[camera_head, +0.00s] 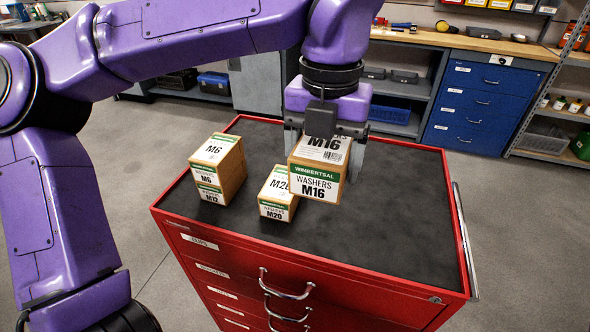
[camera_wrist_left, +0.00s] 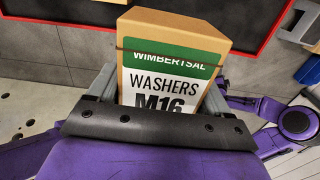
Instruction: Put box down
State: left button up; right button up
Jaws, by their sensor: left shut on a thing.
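My left gripper (camera_head: 327,128) comes down from above and is shut on the M16 washers box (camera_head: 316,186), a cardboard box with a white and green label. The box appears to be held above the black top of the red tool cabinet (camera_head: 405,205); the gap beneath it is hard to judge. The M16 box (camera_wrist_left: 172,72) also fills the middle of the left wrist view, between the fingers of the left gripper (camera_wrist_left: 155,95). My right gripper is not in view.
An M20 washers box (camera_head: 277,208) stands just left of the held box. Farther left, an M6 box (camera_head: 217,150) sits on an M12 box (camera_head: 209,195). The cabinet top is clear to the right. A blue drawer unit (camera_head: 480,100) and workbench stand behind.

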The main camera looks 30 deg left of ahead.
pick_arm(q)
jog(key=w+a+f+p, duration=0.3)
jog(key=w+a, duration=0.1)
jog(key=a, duration=0.4)
jog(key=p, duration=0.1)
send_over(282, 184)
jog(key=d, duration=0.1)
jog(key=f, duration=0.5)
jog(key=shift+s, duration=0.25)
jog(key=shift+w+a+f, duration=0.1)
jog(key=shift+a+f, duration=0.1)
jog(key=shift+f, duration=0.1)
jog(key=f, duration=0.3)
jog(key=shift+w+a+f+p, duration=0.15)
jog(key=shift+a+f+p, duration=0.2)
jog(key=shift+a+f, duration=0.05)
jog(key=shift+f, duration=0.2)
jog(key=shift+d+f, duration=0.1)
jog(key=shift+f, duration=0.05)
